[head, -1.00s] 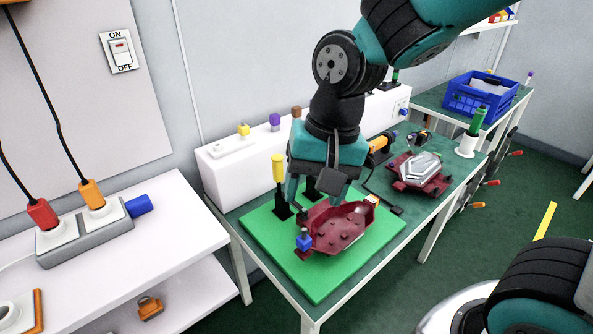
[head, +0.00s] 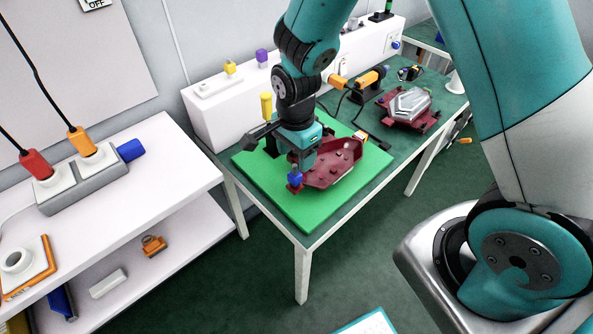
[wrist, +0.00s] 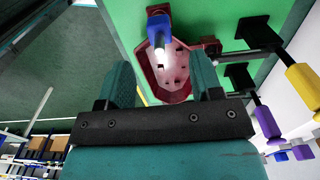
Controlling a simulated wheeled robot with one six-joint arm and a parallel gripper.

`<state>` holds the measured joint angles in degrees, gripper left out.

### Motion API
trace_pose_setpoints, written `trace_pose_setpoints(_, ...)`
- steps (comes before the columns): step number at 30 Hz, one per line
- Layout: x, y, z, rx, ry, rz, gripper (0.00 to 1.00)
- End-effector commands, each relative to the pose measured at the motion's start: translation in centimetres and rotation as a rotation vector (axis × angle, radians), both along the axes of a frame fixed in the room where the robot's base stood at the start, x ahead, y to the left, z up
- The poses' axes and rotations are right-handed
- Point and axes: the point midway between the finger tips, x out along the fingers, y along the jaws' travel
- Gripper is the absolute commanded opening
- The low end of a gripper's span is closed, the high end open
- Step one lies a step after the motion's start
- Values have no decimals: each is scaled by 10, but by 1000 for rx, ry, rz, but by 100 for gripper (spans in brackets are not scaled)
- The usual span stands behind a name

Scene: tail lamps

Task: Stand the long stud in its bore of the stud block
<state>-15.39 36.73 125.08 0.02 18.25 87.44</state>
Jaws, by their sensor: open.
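My gripper (head: 303,155) is over the left end of a dark red lamp housing (head: 335,170) on the green mat. In the wrist view my gripper (wrist: 162,78) has its two teal fingers apart with nothing held between them. A blue piece (head: 295,178) stands at the housing's near left corner. It also shows in the wrist view (wrist: 159,28), beyond the fingertips and above a bright spot. I cannot tell for sure which piece is the long stud or which is the stud block; my gripper and arm hide part of the mat.
A yellow-handled tool (head: 266,104) stands upright behind my gripper. A white box (head: 212,112) runs along the table's back. A second red housing (head: 408,108) and an orange-and-black tool (head: 368,80) lie to the right. The green mat's front (head: 310,215) is clear.

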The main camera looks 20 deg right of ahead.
Motion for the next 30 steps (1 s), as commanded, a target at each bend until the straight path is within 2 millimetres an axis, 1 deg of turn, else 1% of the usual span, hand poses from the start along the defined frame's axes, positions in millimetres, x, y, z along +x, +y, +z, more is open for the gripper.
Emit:
trace_pose_setpoints(1, -1, 0, -11, -2, 6, 0, 60)
trace_pose_setpoints(3, -1, 0, -25, -1, 5, 0, 60)
trace_pose_setpoints(6, -1, 0, -43, 0, 4, 1, 60)
trace_pose_setpoints(10, 0, 0, -60, -1, 2, 1, 60)
trace_pose_setpoints(15, 0, 0, -71, 0, -1, 1, 60)
trace_pose_setpoints(24, 0, 0, -73, 0, -1, 1, 60)
trace_pose_setpoints(26, 0, 0, -72, 0, -1, 1, 46)
trace_pose_setpoints(27, 0, 0, -72, 0, -1, 1, 37)
trace_pose_setpoints(29, 0, 0, -72, 0, -1, 1, 23)
trace_pose_setpoints(30, 0, 0, -72, 0, -1, 1, 14)
